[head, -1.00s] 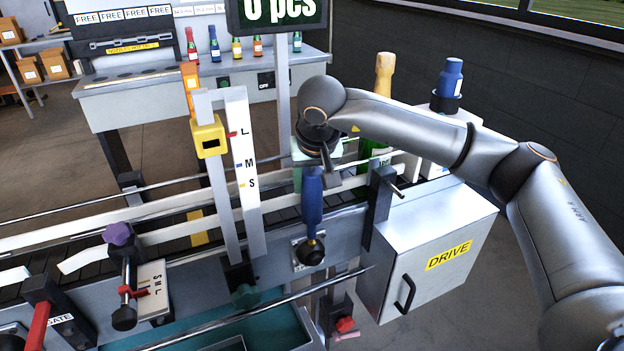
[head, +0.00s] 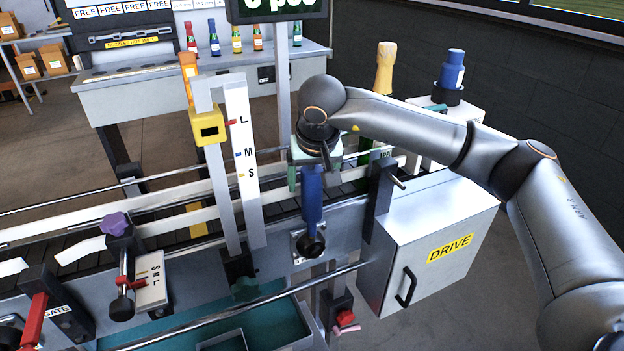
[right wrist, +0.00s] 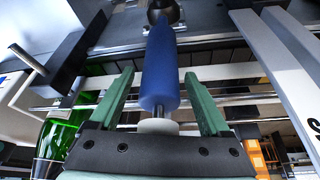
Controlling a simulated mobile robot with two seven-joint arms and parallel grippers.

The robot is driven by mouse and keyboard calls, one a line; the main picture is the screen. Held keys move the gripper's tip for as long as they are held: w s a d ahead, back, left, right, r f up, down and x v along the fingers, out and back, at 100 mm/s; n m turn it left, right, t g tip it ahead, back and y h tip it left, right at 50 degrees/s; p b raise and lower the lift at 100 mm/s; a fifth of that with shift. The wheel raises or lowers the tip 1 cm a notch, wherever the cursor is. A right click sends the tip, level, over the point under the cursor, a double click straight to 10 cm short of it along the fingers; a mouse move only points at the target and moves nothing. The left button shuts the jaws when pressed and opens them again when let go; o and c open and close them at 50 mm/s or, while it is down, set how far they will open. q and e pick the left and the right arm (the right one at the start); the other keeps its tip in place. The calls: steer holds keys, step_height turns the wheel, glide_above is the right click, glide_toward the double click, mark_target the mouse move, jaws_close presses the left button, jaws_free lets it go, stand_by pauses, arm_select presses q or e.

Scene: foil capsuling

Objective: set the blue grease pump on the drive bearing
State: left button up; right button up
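The blue grease pump (head: 312,203) stands nearly upright at the front of the conveyor. Its black lower end meets the drive bearing (head: 298,254), a small plate on the conveyor's side, left of the DRIVE box. In the right wrist view the pump (right wrist: 160,75) runs between the green fingers of my right gripper (right wrist: 158,88), with a gap on both sides. That gripper is open around the pump's upper part; in the head view the gripper (head: 312,178) hangs over it. The black end hides the bearing's contact point. My left gripper is not in view.
The grey DRIVE box (head: 430,250) is close on the right. A yellow-headed height gauge (head: 209,128) and its white L-M-S scale (head: 246,165) stand left of the pump.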

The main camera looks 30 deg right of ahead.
steer(key=shift+o, duration=0.3)
steer(key=v, duration=1.2)
steer(key=shift+r+b, duration=0.3)
